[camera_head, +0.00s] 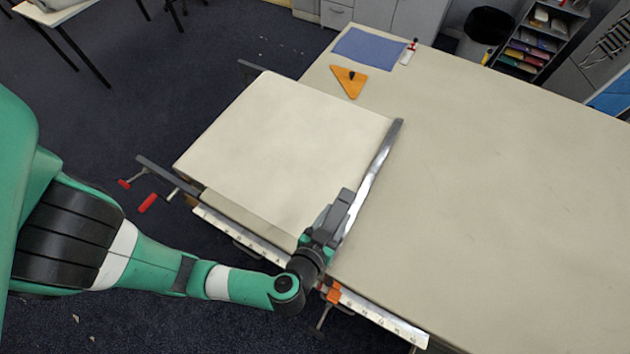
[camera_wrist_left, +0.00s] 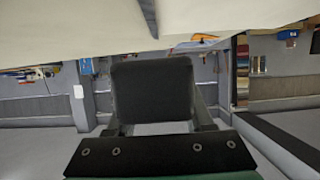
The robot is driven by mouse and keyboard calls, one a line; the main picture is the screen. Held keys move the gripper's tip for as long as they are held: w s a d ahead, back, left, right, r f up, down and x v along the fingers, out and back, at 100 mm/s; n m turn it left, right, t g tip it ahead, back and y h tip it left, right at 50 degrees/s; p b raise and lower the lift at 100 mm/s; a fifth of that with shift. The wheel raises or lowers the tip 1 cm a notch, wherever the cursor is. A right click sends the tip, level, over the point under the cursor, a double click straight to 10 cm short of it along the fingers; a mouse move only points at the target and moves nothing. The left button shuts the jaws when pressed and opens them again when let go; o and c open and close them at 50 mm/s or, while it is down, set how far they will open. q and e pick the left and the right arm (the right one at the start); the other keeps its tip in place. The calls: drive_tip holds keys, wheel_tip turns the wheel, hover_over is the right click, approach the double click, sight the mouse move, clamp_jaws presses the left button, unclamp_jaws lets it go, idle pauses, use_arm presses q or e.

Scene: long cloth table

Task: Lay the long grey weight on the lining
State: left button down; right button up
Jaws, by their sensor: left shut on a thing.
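The cream lining (camera_head: 290,140) is spread flat at the left end of the cloth table. The long grey weight (camera_head: 377,165) is a thin, shiny bar along the lining's right edge, running from the far corner toward the near edge. My left gripper (camera_head: 343,208) is at the weight's near end and shut on it. The gripper hides that end, and I cannot tell whether the bar touches the lining along its length. In the left wrist view, the dark gripper body (camera_wrist_left: 152,90) fills the middle, with pale cloth above. My right gripper is not in view.
A blue cloth (camera_head: 369,48), an orange triangle (camera_head: 349,81) and a small red-topped item (camera_head: 408,53) lie at the far end. Red-handled clamps (camera_head: 147,203) stick out at the left. A ruler strip (camera_head: 385,318) and orange clip (camera_head: 333,294) line the near edge. The table's right side is clear.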

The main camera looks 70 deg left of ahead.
use_arm(q)
drive_tip(key=a+f+b, duration=0.1)
drive_tip(key=a+f, duration=0.2)
drive_tip(key=a, duration=0.1)
drive_tip(key=a+f+b, duration=0.1)
drive_tip(key=a+f, duration=0.1)
drive_tip(key=a, duration=0.2)
drive_tip(key=s+a+f+b, duration=0.1)
drive_tip(key=a+f+b, duration=0.1)
drive_tip(key=a+f, duration=0.1)
drive_tip(key=shift+a+f, duration=0.35)
drive_tip(key=shift+a, duration=0.35)
drive_tip(key=shift+w+a+f, duration=0.15)
drive_tip(key=shift+a+f, duration=0.15)
drive_tip(key=shift+a, duration=0.05)
drive_tip(key=shift+a+f+b, duration=0.2)
drive_tip(key=shift+f+b, duration=0.05)
drive_tip(key=shift+b, duration=0.1)
wheel_tip(320, 180, down, 3)
drive_tip(key=b, duration=0.3)
drive_tip(key=shift+f, duration=0.2)
drive_tip(key=shift+r, duration=0.2)
drive_tip(key=shift+f, duration=0.45)
